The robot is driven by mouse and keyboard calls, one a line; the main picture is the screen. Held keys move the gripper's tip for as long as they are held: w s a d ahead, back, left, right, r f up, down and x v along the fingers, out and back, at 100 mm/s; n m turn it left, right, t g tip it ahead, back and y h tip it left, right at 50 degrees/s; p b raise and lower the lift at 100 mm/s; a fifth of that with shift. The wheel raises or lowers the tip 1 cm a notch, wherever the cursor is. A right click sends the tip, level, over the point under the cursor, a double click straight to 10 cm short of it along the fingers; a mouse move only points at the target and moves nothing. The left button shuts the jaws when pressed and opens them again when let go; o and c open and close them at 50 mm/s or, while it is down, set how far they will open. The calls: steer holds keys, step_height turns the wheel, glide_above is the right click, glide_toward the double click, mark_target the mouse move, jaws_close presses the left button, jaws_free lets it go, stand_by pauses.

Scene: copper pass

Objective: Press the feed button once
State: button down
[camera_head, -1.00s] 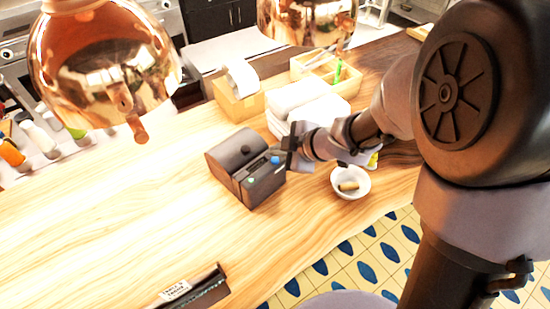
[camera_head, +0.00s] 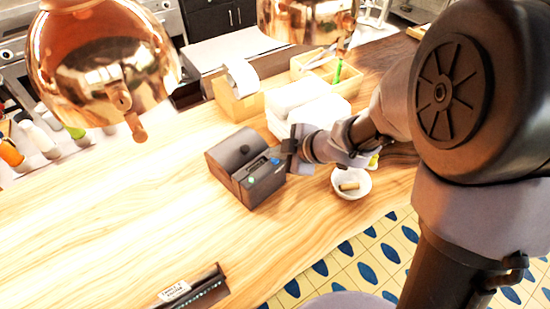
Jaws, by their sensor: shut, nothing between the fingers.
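A dark box-shaped printer (camera_head: 232,153) stands on the wooden counter. A blue button (camera_head: 275,161) shows on its top near the right end, and a small green spot (camera_head: 251,180) shows on its near face. No label is readable. My gripper (camera_head: 284,156) is shut and empty, with its tips at the printer's right end, right beside the blue button and partly covering it. I cannot tell whether the tips touch the button.
A white bowl (camera_head: 361,189) with a tan piece in it sits right of the printer. White folded cloths (camera_head: 300,100), a wooden roll holder (camera_head: 236,101) and a wooden tray (camera_head: 349,82) stand behind. Copper lamps (camera_head: 75,60) hang above.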

mark_target(278, 161)
steer(key=shift+f, duration=0.35)
stand_by(0.5)
steer(key=shift+r+p, duration=0.8)
steer(key=shift+r, duration=0.15)
step_height(278, 161, up, 5)
steer(key=p, duration=0.5)
steer(key=shift+r+p, duration=0.1)
steer(key=shift+p, duration=0.2)
